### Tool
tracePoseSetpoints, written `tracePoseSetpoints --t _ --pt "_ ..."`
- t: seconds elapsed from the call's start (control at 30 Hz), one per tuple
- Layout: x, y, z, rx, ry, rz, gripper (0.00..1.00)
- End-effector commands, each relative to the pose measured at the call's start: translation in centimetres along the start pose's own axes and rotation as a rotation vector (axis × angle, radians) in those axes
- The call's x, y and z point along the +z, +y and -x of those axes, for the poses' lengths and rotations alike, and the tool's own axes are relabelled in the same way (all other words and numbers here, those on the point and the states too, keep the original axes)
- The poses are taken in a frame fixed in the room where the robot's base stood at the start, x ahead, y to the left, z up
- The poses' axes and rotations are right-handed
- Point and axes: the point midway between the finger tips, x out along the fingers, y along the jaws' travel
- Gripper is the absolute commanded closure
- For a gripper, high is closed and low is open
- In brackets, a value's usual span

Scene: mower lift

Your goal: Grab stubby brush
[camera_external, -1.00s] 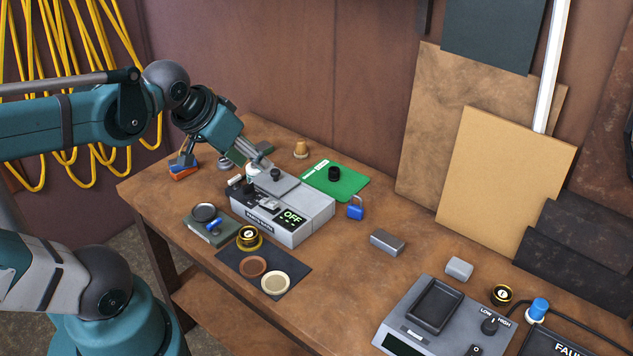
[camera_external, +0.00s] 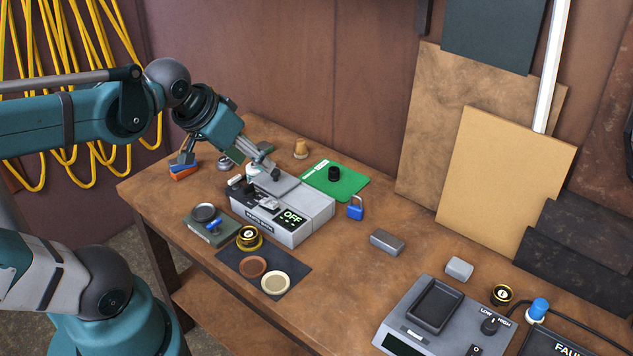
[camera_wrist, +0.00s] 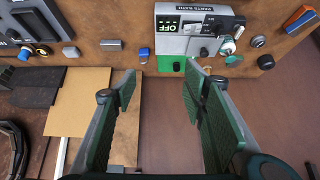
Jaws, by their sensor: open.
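A short tan piece with a rounded top (camera_external: 301,149) stands upright on the bench behind the parts bath; it looks like the stubby brush, but it is too small to be sure. My gripper (camera_external: 269,162) is over the back of the grey parts bath (camera_external: 285,230), to the left of and nearer than the tan piece, and apart from it. In the wrist view my gripper (camera_wrist: 160,88) has its green-padded fingers wide apart with nothing between them. I cannot surely pick out the tan piece in that view.
A green mat (camera_external: 348,187) with a black knob (camera_external: 334,173) lies right of the tan piece. A blue padlock (camera_external: 355,209) is near the mat. The wall rises behind the bench.

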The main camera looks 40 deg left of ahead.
Motion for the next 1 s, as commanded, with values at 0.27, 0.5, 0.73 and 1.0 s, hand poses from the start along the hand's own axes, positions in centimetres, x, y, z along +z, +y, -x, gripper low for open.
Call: tracePoseSetpoints --t 0.27,0.5,0.73,1.0 --pt "-2.4 -0.7 -0.4 -0.01 -0.028 -0.076 0.57" --pt "-5.6 -1.8 -1.3 -0.02 -0.07 -0.188 0.57" --pt "-8.7 -3.0 -2.6 -0.024 -0.113 -0.298 0.57" --pt "-12.0 -4.5 -4.6 -0.02 -0.164 -0.426 0.57"
